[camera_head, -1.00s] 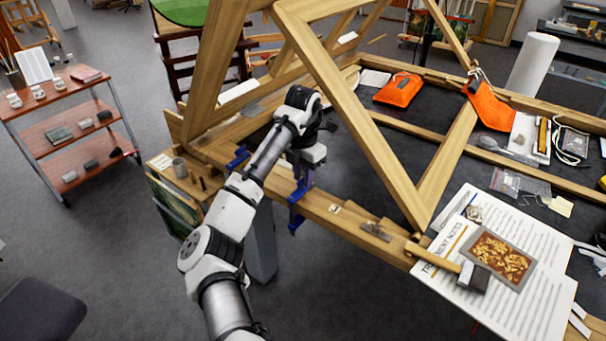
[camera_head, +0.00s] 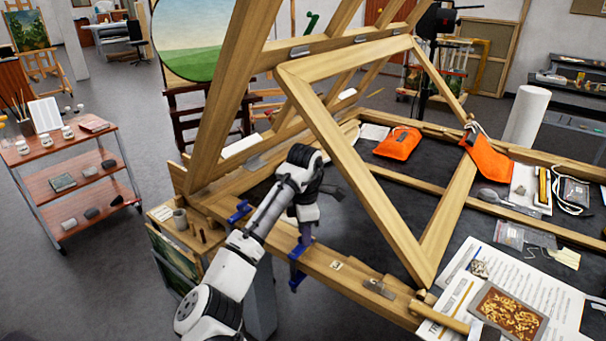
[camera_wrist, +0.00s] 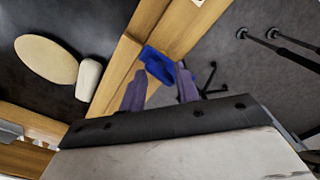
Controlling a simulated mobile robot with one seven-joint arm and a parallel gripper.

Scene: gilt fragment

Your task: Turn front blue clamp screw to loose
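Two blue clamps grip the wooden frame's near rail. The front blue clamp (camera_head: 298,262) sits nearer the middle of the rail, and its blue part (camera_wrist: 157,65) also shows in the wrist view. The other blue clamp (camera_head: 239,211) is farther left. My gripper (camera_wrist: 160,80) has two purple fingers spread apart, with a gap between them. The blue part lies at or just beyond the fingertips, roughly between them; I cannot tell whether they touch. In the head view my gripper is directly above the front clamp. The screw's turn position cannot be made out.
A tilted wooden frame (camera_head: 345,170) rises just right of my arm. A hammer (camera_head: 440,316), papers and a gilt fragment (camera_head: 510,312) lie on the right. Orange pouches (camera_head: 397,143) lie farther back. A cup (camera_head: 180,219) stands on a small side shelf left of the clamps.

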